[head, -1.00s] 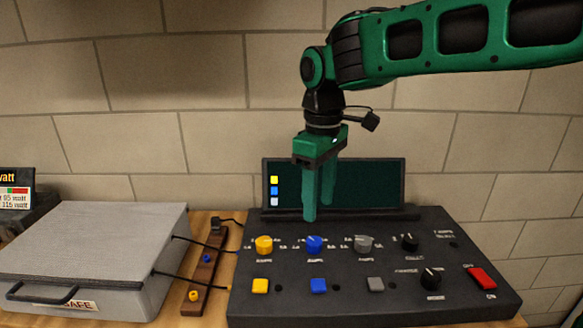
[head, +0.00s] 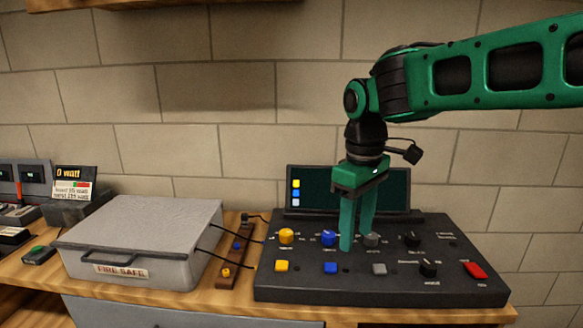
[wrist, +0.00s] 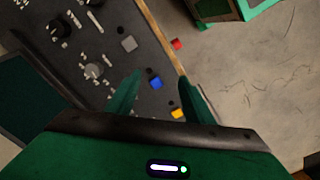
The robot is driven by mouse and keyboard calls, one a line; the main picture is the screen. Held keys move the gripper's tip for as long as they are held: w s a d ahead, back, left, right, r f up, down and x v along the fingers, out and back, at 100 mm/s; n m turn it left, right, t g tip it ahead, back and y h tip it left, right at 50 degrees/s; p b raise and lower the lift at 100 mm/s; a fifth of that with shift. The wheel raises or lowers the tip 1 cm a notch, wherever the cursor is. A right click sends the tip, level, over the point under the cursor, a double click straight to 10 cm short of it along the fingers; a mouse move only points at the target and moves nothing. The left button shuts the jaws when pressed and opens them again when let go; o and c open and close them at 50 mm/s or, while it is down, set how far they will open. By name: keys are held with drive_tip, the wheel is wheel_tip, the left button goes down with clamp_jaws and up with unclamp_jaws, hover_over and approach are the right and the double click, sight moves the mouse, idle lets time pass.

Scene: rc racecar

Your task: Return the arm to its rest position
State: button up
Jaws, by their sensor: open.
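My gripper (head: 355,243) is green and points down over the dark control panel (head: 285,291). Its two fingers are apart and nothing is between them. In the head view the fingertips overlap the area between the blue knob (head: 328,238) and the grey knob (head: 371,240); I cannot tell the exact height above the panel. In the wrist view the fingers (wrist: 155,98) frame the blue button (wrist: 155,83), with the yellow button (wrist: 177,113) near the right finger. My green arm (head: 490,65) reaches in from the upper right.
A grey fire-safe box (head: 135,245) stands left of the panel, with a brown strip (head: 232,258) between them. A small screen (head: 305,192) rises behind the panel. The red switch (head: 474,270) is at the right. A block wall is behind; a charger display (head: 74,185) is far left.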

drive_tip(key=s+d+f+m, duration=0.2)
drive_tip(key=s+d+m, duration=0.25)
drive_tip(key=d, duration=0.55)
drive_tip(key=s+d+f+m, duration=0.3)
drive_tip(key=s+d+m, duration=0.15)
drive_tip(key=d, duration=0.55)
drive_tip(key=s+d+f+m, duration=0.3)
drive_tip(key=s+d, duration=0.1)
drive_tip(key=s, duration=0.3)
drive_tip(key=s+d+f+m, duration=0.3)
drive_tip(key=s+d, duration=0.1)
drive_tip(key=s, duration=0.3)
drive_tip(key=shift+s, duration=0.15)
drive_tip(key=shift+a, duration=0.1)
drive_tip(key=shift+w+f, duration=0.2)
drive_tip(key=shift+w, duration=0.4)
